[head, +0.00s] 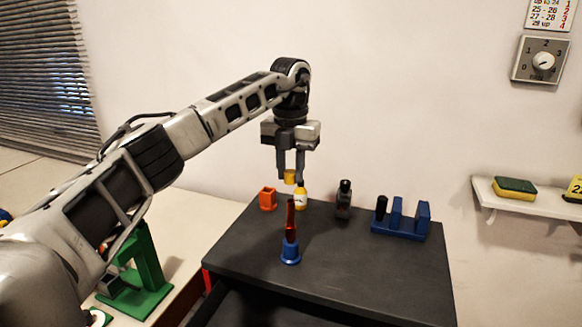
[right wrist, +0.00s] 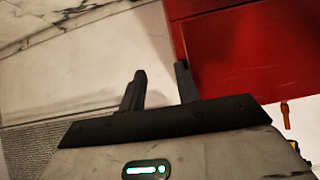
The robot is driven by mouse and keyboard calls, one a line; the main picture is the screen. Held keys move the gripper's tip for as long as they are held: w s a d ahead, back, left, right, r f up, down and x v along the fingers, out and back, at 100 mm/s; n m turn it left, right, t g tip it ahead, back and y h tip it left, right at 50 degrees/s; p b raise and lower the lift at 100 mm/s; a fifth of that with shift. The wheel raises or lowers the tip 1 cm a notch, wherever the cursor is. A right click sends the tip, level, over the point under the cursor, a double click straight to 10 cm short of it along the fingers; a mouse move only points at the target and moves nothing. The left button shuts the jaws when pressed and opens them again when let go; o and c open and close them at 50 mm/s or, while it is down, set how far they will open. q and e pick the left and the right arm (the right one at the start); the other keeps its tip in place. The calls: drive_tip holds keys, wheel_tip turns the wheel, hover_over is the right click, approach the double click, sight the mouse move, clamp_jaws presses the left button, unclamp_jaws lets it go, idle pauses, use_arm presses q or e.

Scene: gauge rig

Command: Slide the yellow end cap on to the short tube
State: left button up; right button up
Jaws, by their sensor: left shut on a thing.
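The yellow end cap (head: 290,176) is between the fingertips of my left gripper (head: 291,179), which is shut on it and points straight down above the dark table. A dark red tube (head: 290,215) stands upright in a blue base (head: 290,252), nearer the camera and lower in the picture than the cap; it looks like the short tube. The cap is apart from the tube. My right gripper (right wrist: 160,72) is open and empty in the right wrist view, away from these things.
A dark bottle (head: 344,200) and a blue rack (head: 400,222) stand to the right. The front right of the dark table (head: 380,275) is clear.

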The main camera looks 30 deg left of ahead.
sight(290, 201)
use_arm(q)
drive_tip(key=shift+f+b, duration=0.6)
drive_tip(key=shift+f, duration=1.75)
use_arm(e)
drive_tip(key=shift+w+a, duration=0.15)
drive_tip(key=shift+w, duration=0.1)
use_arm(q)
drive_tip(key=shift+f, duration=0.15)
use_arm(e)
drive_tip(key=shift+s+f, duration=0.1)
drive_tip(key=shift+f, duration=0.15)
use_arm(q)
drive_tip(key=shift+f, duration=0.7)
drive_tip(key=o, duration=1)
drive_tip(key=shift+o, duration=0.2)
use_arm(e)
drive_tip(key=shift+f, duration=0.1)
